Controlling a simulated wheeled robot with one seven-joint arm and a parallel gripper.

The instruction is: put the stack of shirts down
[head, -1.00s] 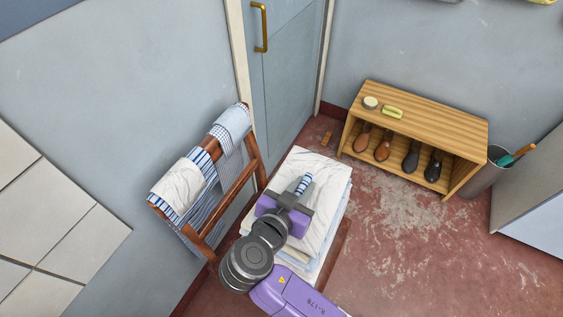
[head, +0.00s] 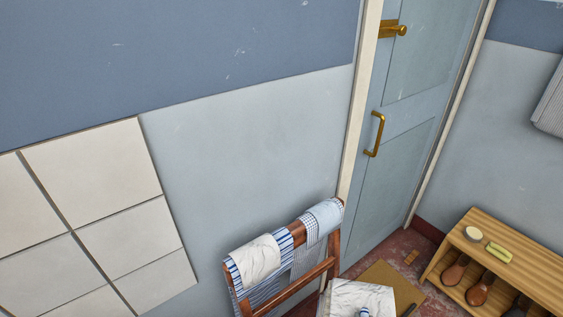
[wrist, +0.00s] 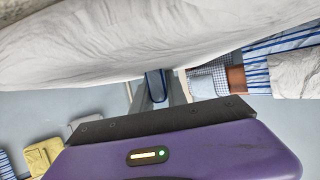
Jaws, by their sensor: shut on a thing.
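The stack of shirts shows its white top (head: 358,296) at the bottom edge of the head view, beside the wooden rack. Its lower part is cut off there. In the wrist view the stack (wrist: 75,45) is a broad, pale mass of cloth across the top, close to my gripper. My gripper (wrist: 155,88) is shut on a small blue-striped piece of cloth at the stack. In the head view that striped bit (head: 363,312) just shows on the white top, and my gripper is out of frame. The underside of the stack is hidden.
A wooden rack (head: 333,262) with draped shirts stands left of the stack. A tan flat surface (head: 392,277) shows just behind the stack. A slatted shoe bench (head: 520,262) with brushes is at right. A door (head: 395,150) with brass handles is behind.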

